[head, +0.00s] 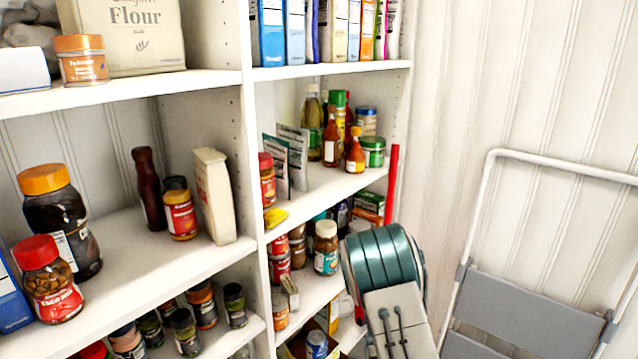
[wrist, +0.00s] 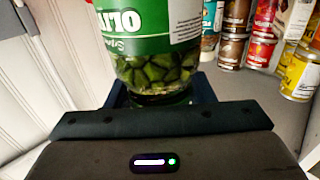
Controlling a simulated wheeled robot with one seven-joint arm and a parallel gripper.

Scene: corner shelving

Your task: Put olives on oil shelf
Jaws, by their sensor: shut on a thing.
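The olives are a glass jar (wrist: 158,72) with a green and white label in the wrist view, with green pieces visible inside. My gripper (wrist: 160,97) is shut around the jar's near end. In the head view my arm's teal wrist hides the gripper and jar. The oil shelf (head: 322,192) is the middle shelf of the right-hand unit. It bears an oil bottle (head: 314,120), red sauce bottles (head: 332,142) and a green-lidded jar (head: 372,152). My wrist is in front of and below this shelf, at its right.
In the wrist view, stacked cans (wrist: 262,48) and yellow cans (wrist: 300,75) stand right of the jar. A brown jar (head: 326,250) stands on the shelf below the oil shelf. A folded step ladder (head: 525,305) leans at the right. The oil shelf's front middle has bare room.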

